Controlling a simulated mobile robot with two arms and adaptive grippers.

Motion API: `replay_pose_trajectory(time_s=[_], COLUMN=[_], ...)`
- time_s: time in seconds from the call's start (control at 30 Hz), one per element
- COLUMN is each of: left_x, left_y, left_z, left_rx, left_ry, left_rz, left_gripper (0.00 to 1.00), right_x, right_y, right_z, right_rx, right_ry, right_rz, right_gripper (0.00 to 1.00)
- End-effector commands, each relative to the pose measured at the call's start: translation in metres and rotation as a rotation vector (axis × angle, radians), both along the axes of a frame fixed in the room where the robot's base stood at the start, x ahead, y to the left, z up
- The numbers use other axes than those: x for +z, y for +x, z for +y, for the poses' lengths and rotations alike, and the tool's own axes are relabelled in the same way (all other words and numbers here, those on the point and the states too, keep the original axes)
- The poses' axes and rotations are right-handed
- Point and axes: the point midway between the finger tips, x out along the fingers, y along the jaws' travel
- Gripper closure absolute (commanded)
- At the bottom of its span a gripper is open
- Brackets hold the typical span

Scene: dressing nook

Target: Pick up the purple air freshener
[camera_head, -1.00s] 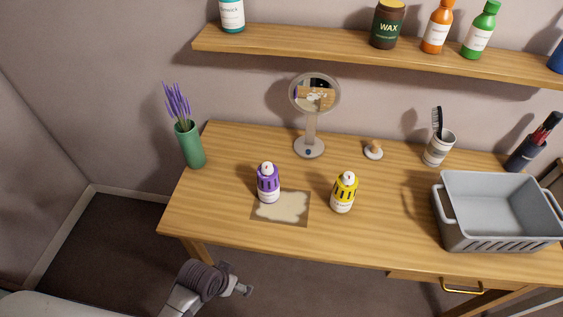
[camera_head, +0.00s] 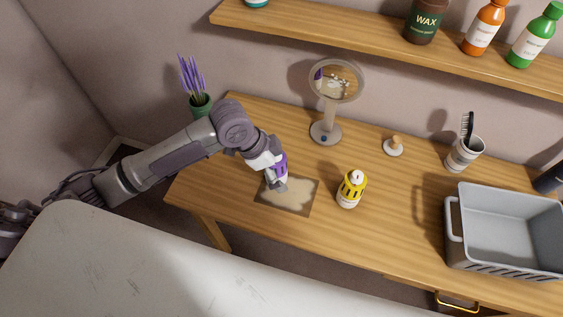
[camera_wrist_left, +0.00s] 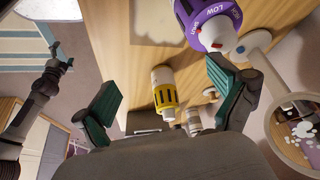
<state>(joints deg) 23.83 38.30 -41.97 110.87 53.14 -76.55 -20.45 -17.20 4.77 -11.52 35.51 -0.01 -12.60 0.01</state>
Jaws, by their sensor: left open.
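The purple air freshener (camera_head: 284,163) stands on the desk at the back left of a small brown mat with a cream patch (camera_head: 304,207), partly hidden by my left gripper (camera_head: 277,181). In the left wrist view, the air freshener (camera_wrist_left: 213,22) shows its purple dial and white-red nozzle at the top, just beyond the right finger. My left gripper (camera_wrist_left: 163,78) is open there, with dark green pads apart and nothing gripped. Whether a finger touches the air freshener I cannot tell. My right gripper (camera_wrist_left: 59,57) shows small at the left of that view; its jaws are unclear.
A yellow air freshener (camera_head: 351,189) stands to the right on the desk. A round mirror (camera_head: 327,132) stands behind, a purple-flowered vase (camera_head: 200,106) at the back left. A grey basket (camera_head: 456,249) occupies the right. The front middle of the desk is clear.

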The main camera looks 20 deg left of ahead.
Motion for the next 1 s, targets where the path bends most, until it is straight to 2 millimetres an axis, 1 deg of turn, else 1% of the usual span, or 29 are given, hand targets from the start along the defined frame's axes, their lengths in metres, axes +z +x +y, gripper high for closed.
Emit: replay_pose_trajectory(time_s=[0.03, 0.2, 0.3, 0.37, 0.47, 0.6, 0.73, 0.83, 1.0], left_x=[0.012, 0.034, 0.042, 0.041, 0.030, 0.004, -0.018, -0.029, -0.038], left_y=[0.013, 0.042, 0.049, 0.051, 0.053, 0.056, 0.060, 0.062, 0.062], left_z=[0.015, 0.051, 0.062, 0.064, 0.059, 0.049, 0.040, 0.036, 0.033], left_rx=[-0.024, -0.047, -0.045, -0.044, -0.045, -0.043, -0.044, -0.043, -0.045], left_ry=[0.025, 0.048, 0.048, 0.047, 0.044, 0.043, 0.044, 0.043, 0.044], left_rz=[-0.003, 0.016, 0.023, 0.026, 0.030, 0.030, 0.028, 0.027, 0.026], left_gripper=[0.04, 0.04, 0.04, 0.04, 0.04, 0.04, 0.04, 0.04, 0.04], right_x=[0.002, 0.002, 0.002, 0.002, 0.005, 0.010, 0.013, 0.015, 0.018], right_y=[0.002, 0.004, 0.003, 0.001, -0.002, -0.002, -0.002, -0.002, -0.001], right_z=[-0.002, -0.006, -0.005, -0.004, 0.000, 0.007, 0.009, 0.009, 0.006], right_rx=[0.001, 0.000, 0.000, 0.000, -0.002, -0.005, -0.005, -0.005, -0.003], right_ry=[-0.003, -0.007, -0.006, -0.005, 0.001, 0.009, 0.011, 0.010, 0.008], right_rz=[-0.003, -0.006, -0.003, -0.002, 0.002, 0.003, 0.002, 0.002, 0.002], right_gripper=[0.03, 0.03, 0.03, 0.03, 0.03, 0.03, 0.03, 0.03, 0.03])
